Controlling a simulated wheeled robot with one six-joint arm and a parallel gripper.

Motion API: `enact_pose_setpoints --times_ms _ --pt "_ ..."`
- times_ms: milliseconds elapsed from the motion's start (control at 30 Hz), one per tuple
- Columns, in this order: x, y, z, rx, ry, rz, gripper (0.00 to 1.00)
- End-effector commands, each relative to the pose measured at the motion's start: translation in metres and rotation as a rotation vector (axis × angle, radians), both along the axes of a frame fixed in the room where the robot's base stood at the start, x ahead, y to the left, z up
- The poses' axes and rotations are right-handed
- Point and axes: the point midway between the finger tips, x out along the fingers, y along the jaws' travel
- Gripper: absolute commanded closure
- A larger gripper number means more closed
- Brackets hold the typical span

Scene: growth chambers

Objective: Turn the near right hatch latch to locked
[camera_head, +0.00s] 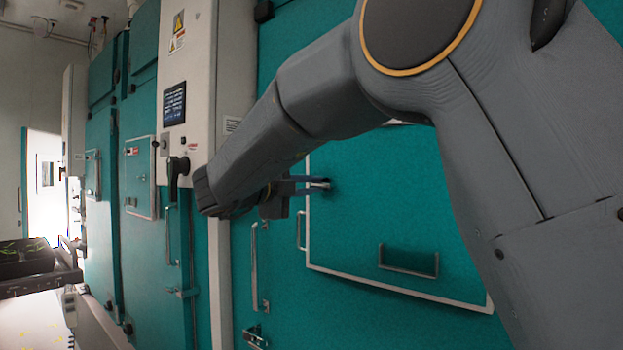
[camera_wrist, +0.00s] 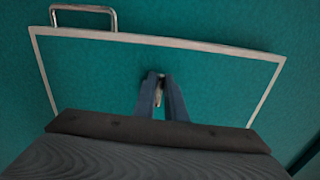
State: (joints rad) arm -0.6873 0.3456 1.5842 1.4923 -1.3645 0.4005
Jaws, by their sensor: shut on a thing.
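The near right hatch is a teal panel (camera_head: 365,225) with a pale raised frame, set in the large teal chamber door. It also fills most of the wrist view (camera_wrist: 90,75). The latch (camera_head: 318,184) is a small pale metal piece near the hatch's upper left in the head view. In the wrist view a slim bit of the latch (camera_wrist: 158,97) shows between the fingers. My gripper (camera_head: 322,186) reaches the hatch face and is shut on the latch; its blue-grey fingers (camera_wrist: 161,82) converge there. The fingers hide most of the latch, so its turn angle is unclear.
A metal pull handle (camera_head: 300,231) stands at the hatch's left edge. A shallow holder (camera_head: 408,261) sticks out lower on the hatch. A long door handle (camera_head: 254,265) and a black lever (camera_head: 177,168) are farther left. A cart (camera_head: 38,268) stands at far left.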

Motion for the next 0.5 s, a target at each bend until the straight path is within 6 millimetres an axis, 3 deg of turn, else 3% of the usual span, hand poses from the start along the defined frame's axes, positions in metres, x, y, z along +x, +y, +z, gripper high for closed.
enact_pose_setpoints --times_ms 500 --pt "0.0001 0.0003 -0.0018 -0.040 0.033 0.001 1.00"
